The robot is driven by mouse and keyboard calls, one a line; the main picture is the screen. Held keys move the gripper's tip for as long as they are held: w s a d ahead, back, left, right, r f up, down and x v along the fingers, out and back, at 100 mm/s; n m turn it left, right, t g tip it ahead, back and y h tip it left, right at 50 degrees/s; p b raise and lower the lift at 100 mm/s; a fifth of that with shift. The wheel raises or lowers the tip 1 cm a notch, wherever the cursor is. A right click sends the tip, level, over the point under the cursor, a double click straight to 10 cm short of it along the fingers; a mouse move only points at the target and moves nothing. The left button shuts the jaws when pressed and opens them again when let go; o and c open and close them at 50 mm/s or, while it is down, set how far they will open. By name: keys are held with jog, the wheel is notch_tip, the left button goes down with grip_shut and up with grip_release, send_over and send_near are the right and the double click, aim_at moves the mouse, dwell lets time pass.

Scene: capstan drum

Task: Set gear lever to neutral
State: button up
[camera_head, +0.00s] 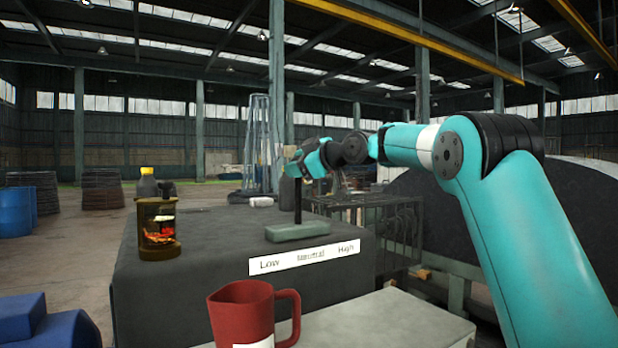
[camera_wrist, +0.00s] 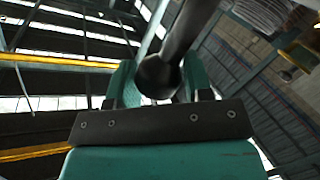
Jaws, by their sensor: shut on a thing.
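The gear lever (camera_head: 298,202) is a thin black rod standing about upright from a grey-green base (camera_head: 297,232) on the dark grey box. A white label (camera_head: 305,257) on the box's front edge reads Low, Neutral and High from left to right. My teal gripper (camera_head: 298,167) is at the lever's top end, which it hides in the head view. In the wrist view the dark rod and its round knob (camera_wrist: 160,76) sit between the jaws of my gripper (camera_wrist: 158,90), which is shut on the lever.
The dark grey box (camera_head: 200,285) also carries a brown lantern-like jar (camera_head: 158,222) and a dark bottle with a yellow cap (camera_head: 147,183) at its left. A red mug (camera_head: 242,312) stands in front on a pale surface (camera_head: 400,325). A wire cage (camera_head: 395,240) stands behind right.

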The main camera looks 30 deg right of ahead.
jog(key=shift+d+r, duration=0.1)
jog(key=o, duration=1.2)
jog(key=b+v, duration=0.4)
jog(key=v, duration=1.3)
jog(key=shift+s, duration=0.25)
